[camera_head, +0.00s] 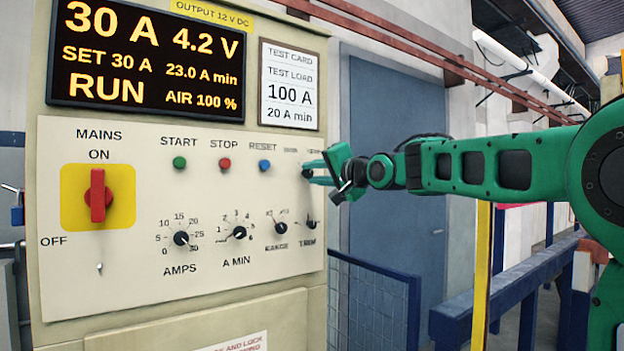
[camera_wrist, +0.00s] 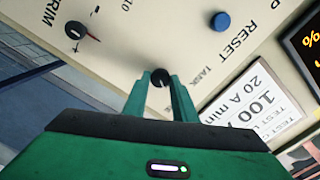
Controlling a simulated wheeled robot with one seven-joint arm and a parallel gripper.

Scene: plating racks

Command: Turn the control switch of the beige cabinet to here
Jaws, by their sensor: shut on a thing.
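The beige cabinet (camera_head: 60,280) fills the left of the head view, its panel facing me. The control switch is a small black knob (camera_wrist: 160,77) at the panel's upper right, right of the blue RESET button (camera_head: 265,165). My gripper (camera_head: 308,174) reaches it from the right; in the wrist view its two green fingers (camera_wrist: 160,84) are on either side of the knob, shut on it. The label TANK (camera_wrist: 203,78) shows beside the knob. In the head view the fingers mostly hide the knob and its small labels are blurred, so I cannot tell its setting.
Below are the AMPS (camera_head: 181,238), A MIN (camera_head: 239,233), RANGE (camera_head: 280,228) and TRIM (camera_head: 311,224) knobs. A red mains switch (camera_head: 98,196) is at left, pointing to ON. The display (camera_head: 150,55) reads 30 A, RUN. A blue rail (camera_head: 510,295) runs at right.

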